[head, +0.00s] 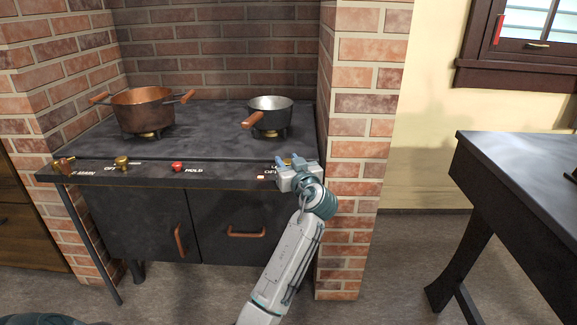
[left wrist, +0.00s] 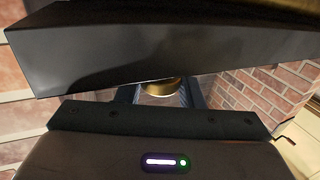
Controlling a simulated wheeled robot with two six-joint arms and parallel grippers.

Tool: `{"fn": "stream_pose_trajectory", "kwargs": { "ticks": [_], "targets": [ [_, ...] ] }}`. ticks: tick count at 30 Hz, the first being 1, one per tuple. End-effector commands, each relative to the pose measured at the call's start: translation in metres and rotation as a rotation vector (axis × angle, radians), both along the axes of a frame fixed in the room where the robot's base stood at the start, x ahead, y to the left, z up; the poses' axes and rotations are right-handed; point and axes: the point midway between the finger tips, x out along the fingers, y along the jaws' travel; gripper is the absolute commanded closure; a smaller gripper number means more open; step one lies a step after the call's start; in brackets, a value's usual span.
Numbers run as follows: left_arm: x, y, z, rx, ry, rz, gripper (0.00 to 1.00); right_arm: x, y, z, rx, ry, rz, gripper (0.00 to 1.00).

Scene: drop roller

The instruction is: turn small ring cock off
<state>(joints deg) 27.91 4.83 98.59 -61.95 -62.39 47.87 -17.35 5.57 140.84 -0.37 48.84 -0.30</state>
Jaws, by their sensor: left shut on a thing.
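The small ring cock is the brass cock (head: 288,161) at the right end of the stove's front ledge, below the smaller pot. My left gripper (head: 292,172) is over it and shut on it, hiding most of it in the head view. In the left wrist view, a brass round part of the cock (left wrist: 160,87) shows between the two dark fingers. Lettering reading "OFF" is partly visible just left of the gripper. Which way the cock's lever points is hidden. My right gripper is not in view.
A copper pot (head: 143,110) and a small metal pot (head: 269,116) with a wooden handle stand on the burners. Another brass cock (head: 121,163) and a red button (head: 177,167) sit on the ledge. A brick pillar (head: 358,130) stands close right of the gripper; a dark table (head: 520,165) is farther right.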

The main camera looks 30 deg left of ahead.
Motion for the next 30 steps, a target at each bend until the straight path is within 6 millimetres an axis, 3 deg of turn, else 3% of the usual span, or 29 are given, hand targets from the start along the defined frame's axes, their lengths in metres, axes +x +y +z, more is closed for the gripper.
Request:
{"fn": "stream_pose_trajectory", "kwargs": {
  "ticks": [18,19,21,30],
  "targets": [
    [0.0000,0.0001,0.0001,0.000,0.000,0.017,0.89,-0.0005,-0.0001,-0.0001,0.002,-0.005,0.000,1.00],
    [0.0000,0.0001,0.0001,0.000,0.000,0.017,0.60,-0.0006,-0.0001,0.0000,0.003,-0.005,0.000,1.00],
    [0.0000,0.0001,0.0001,0.000,0.000,0.017,0.46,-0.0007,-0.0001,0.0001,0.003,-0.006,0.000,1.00],
    [-0.0006,-0.0008,0.0000,0.000,0.000,0.017,0.46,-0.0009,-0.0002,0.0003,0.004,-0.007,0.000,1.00]
  ]
}}
